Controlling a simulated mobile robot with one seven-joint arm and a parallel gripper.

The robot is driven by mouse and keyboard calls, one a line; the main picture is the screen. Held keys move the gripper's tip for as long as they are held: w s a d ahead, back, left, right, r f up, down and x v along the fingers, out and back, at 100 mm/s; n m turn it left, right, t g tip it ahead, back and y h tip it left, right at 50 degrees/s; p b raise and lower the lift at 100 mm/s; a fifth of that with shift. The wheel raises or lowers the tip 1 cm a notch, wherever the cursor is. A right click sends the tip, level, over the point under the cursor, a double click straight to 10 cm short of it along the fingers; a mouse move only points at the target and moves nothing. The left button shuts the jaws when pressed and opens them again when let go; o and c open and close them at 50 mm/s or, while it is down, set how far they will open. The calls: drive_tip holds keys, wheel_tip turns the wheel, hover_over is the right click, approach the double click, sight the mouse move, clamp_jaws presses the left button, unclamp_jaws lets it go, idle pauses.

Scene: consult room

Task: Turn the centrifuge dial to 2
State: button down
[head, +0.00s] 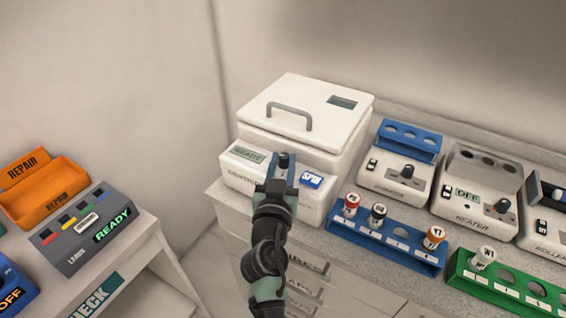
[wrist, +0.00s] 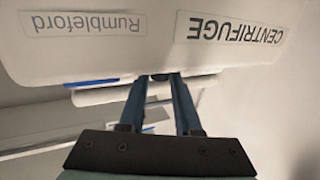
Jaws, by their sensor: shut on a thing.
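The white centrifuge (head: 335,125) stands on the counter with its lid down. Its sloped front panel bears a display reading READY (head: 248,154) and a blue SPIN button (head: 311,181). The dark dial (head: 284,158) sits between them, mostly hidden by my gripper (head: 281,172). My gripper is shut on the dial. In the wrist view the two fingers (wrist: 161,82) close around the dark knob at the front panel's edge, and the CENTRIFUGE label (wrist: 235,29) appears upside down. The dial's numbers and pointer cannot be read.
A blue rack (head: 385,241) with capped tubes stands right of the centrifuge, near a green rack (head: 505,285). A heater (head: 478,200) and other devices line the counter behind.

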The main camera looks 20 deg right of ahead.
drive_tip(key=shift+r+p, duration=0.1)
drive_tip(key=shift+p, duration=0.25)
drive_tip(key=p, duration=0.1)
drive_tip(key=n+y+p, duration=0.1)
drive_tip(key=shift+s+d+r+y+p, duration=0.1)
drive_tip(key=shift+d+r+y+p, duration=0.05)
drive_tip(key=shift+y+p, duration=0.15)
drive_tip(key=n+t+y+p, duration=0.1)
drive_tip(key=p, duration=0.2)
drive_tip(key=shift+p, duration=0.4)
drive_tip(key=shift+d+y+p, duration=0.1)
drive_tip(key=shift+y+p, duration=0.4)
drive_tip(key=shift+p, duration=0.05)
drive_tip(key=shift+f+n+t+y+p, duration=0.3)
drive_tip(key=shift+n+y+p, duration=0.15)
drive_tip(key=shift+p, duration=0.35)
drive_tip(key=c, duration=0.7)
unclamp_jaws()
drive_tip(key=shift+o, duration=0.4)
drive_tip(key=shift+d+r, duration=0.2)
